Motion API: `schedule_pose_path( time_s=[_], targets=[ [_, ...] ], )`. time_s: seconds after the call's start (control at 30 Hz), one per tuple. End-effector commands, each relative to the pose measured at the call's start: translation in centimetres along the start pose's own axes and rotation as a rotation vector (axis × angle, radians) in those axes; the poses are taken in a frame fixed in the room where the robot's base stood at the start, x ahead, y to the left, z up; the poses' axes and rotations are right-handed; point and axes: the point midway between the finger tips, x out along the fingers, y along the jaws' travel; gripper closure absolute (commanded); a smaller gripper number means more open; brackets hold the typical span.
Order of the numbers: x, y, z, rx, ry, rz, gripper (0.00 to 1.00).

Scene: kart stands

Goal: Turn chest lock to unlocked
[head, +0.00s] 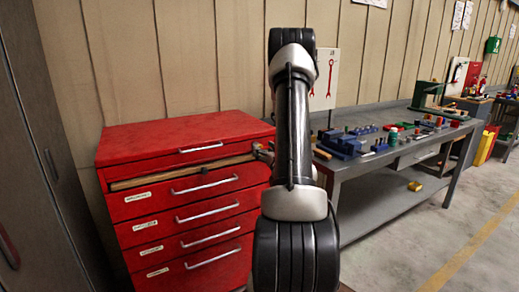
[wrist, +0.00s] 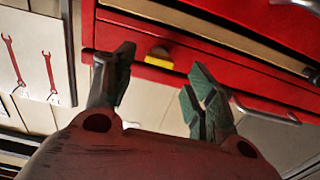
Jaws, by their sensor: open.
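The red tool chest (head: 190,128) stands left of my arm in the head view, and its red front fills the top of the wrist view (wrist: 225,75). A small yellow piece (wrist: 158,57), which looks like the chest lock, sits on the red front panel. I cannot tell which way it is turned. My gripper (wrist: 162,60) is open, with one green-padded finger on each side of the yellow piece in the picture. I cannot tell whether either finger touches it. In the head view my gripper (head: 263,152) shows small at the chest's top right corner, partly behind my arm.
The chest has several drawers with silver handles (head: 205,188). A grey workbench (head: 400,155) with tools and blue blocks stands to the right. A white board with red wrenches (head: 325,78) stands behind. A grey cabinet (head: 40,150) is at far left.

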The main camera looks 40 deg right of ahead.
Motion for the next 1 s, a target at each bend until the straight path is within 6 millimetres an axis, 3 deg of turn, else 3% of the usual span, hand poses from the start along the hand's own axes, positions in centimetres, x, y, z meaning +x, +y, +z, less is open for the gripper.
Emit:
schedule_pose_path(
  time_s=[0.2, 0.53, 0.57, 0.8, 1.0],
  targets=[
    [2.9, 0.0, -0.1, -0.001, 0.001, -0.001, 0.45],
    [3.5, 0.0, 0.0, 0.0, -0.001, 0.001, 0.45],
    [3.5, 0.0, 0.0, 0.0, -0.001, 0.001, 0.46],
    [3.5, 0.0, 0.0, 0.0, -0.001, 0.001, 0.9],
    [3.5, 0.0, 0.0, 0.005, -0.001, 0.001, 0.9]
  ],
)
